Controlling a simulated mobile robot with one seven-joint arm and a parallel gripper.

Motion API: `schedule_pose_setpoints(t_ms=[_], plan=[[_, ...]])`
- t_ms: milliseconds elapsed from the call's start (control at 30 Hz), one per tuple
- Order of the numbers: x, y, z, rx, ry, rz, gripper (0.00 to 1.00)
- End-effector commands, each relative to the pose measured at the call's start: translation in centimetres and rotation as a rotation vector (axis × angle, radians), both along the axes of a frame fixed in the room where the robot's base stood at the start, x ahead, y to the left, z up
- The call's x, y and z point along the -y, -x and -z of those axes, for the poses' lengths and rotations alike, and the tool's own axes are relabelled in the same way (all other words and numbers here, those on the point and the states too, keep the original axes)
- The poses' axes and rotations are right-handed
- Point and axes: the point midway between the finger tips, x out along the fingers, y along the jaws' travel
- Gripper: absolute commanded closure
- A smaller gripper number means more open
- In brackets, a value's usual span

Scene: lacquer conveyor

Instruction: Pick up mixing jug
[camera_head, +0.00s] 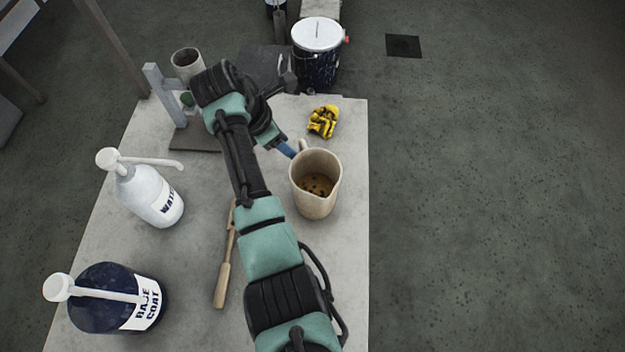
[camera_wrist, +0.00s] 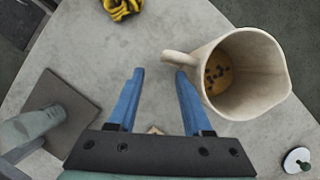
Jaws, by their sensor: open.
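The mixing jug (camera_head: 316,184) is a beige pitcher standing upright on the table, right of my arm in the head view. It holds a brownish content with dark specks. In the wrist view the jug (camera_wrist: 247,75) is at the upper right, and its handle (camera_wrist: 181,59) points left, just beyond the right fingertip. My gripper (camera_wrist: 158,72) is open with blue fingers and nothing between them. The fingers lie left of the jug's body, with the right one close to the handle; I cannot tell if they touch. In the head view my gripper (camera_head: 289,149) is mostly hidden by my arm.
A yellow-black crumpled item (camera_head: 323,122) lies behind the jug. A white water pump bottle (camera_head: 150,194) and a dark base coat bottle (camera_head: 112,297) stand at left. A wooden-handled tool (camera_head: 223,284) lies beside my arm. A lidded bucket (camera_head: 317,55) stands beyond the table (camera_head: 348,300).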

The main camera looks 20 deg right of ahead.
Motion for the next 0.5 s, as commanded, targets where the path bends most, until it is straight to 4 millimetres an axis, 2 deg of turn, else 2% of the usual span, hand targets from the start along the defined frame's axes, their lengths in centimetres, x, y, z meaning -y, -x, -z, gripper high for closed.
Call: schedule_pose_setpoints(t_ms=[267, 500], plan=[[1.1, 0.1, 1.9, -0.003, 0.000, 0.002, 0.50], [2.7, 0.2, 5.0, -0.001, 0.000, 0.000, 0.50]])
